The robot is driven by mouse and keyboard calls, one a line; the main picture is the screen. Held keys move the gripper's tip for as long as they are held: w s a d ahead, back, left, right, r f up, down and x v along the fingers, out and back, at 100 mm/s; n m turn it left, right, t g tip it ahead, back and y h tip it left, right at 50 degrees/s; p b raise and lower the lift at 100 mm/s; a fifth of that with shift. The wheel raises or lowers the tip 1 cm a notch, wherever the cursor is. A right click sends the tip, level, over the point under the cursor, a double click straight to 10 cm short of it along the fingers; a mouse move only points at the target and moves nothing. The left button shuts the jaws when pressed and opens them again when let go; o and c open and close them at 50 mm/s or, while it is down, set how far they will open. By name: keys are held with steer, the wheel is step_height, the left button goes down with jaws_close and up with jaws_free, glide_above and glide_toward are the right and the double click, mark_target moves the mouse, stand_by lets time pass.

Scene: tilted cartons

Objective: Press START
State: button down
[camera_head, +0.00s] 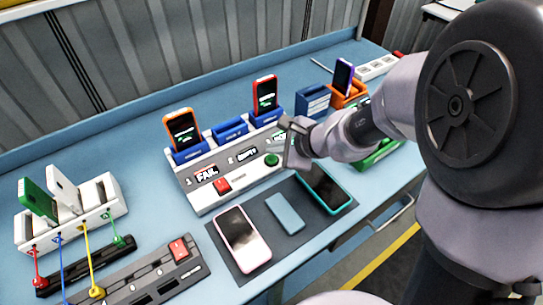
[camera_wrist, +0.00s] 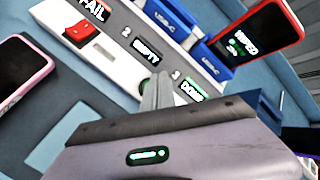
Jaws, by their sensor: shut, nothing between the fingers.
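A white test station (camera_head: 235,178) stands mid-table with a round green button (camera_head: 271,160) on its front panel and a red rocker switch (camera_head: 222,185) to its left. No START lettering is readable. Its displays read FAIL, EMPTY and, in the wrist view, DONE (camera_wrist: 192,90). My gripper (camera_head: 287,157) is shut and empty, just right of the green button in the head view. In the wrist view its fingertips (camera_wrist: 157,78) are in front of the panel between the EMPTY and DONE displays. The green button is mostly hidden there; contact cannot be told. The red switch (camera_wrist: 80,33) shows there too.
An orange phone (camera_head: 183,130) and a red phone (camera_head: 264,93) stand in blue docks behind the panel, with an empty dock (camera_head: 230,130) between. A second device with coloured cables (camera_head: 70,217) stands left.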

mark_target(274, 160)
steer(key=shift+f, duration=0.15)
stand_by(0.4)
steer(key=shift+f+b, duration=0.3)
steer(key=shift+b, duration=0.3)
steer(key=shift+f+b, duration=0.5)
steer(key=shift+b, duration=0.05)
stand_by(0.4)
stand_by(0.3)
steer(key=shift+r+p, duration=0.7)
steer(key=shift+r, duration=0.25)
step_height(274, 160, up, 5)
steer(key=p, duration=0.4)
steer(key=shift+r, duration=0.1)
